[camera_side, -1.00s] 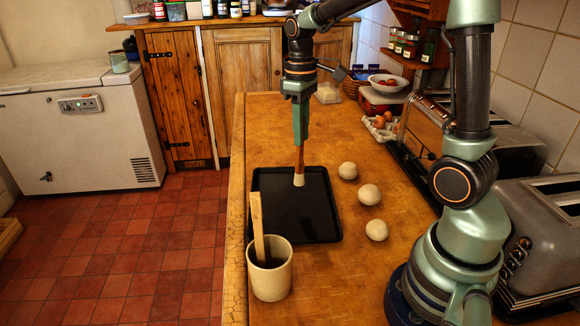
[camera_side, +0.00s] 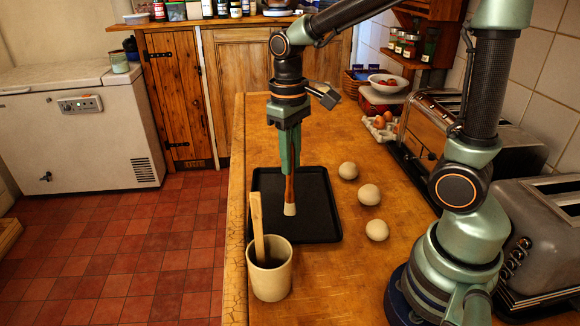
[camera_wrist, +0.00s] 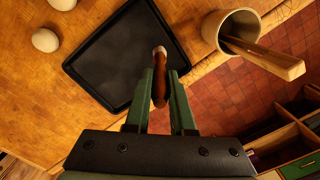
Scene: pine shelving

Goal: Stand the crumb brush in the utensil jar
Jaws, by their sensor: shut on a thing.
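The crumb brush (camera_side: 289,196) has a brown wooden handle and a pale bristle tip. My gripper (camera_side: 289,168) is shut on its handle, and the brush hangs upright, bristles down, over the black tray. In the wrist view the brush (camera_wrist: 160,72) shows between my two green fingers (camera_wrist: 161,88). The utensil jar (camera_side: 270,281) is a beige cylinder at the near left of the counter, nearer the camera than the brush. It also shows at the upper right of the wrist view (camera_wrist: 213,30). A flat wooden utensil (camera_side: 257,225) leans in it. The jar's bottom is hidden.
The black tray (camera_side: 324,229) lies flat behind the jar. Several pale dough balls (camera_side: 369,194) sit right of it. Toasters (camera_side: 540,228) and eggs (camera_side: 379,122) stand along the right wall. The counter's left edge drops to the red tiled floor (camera_side: 130,255).

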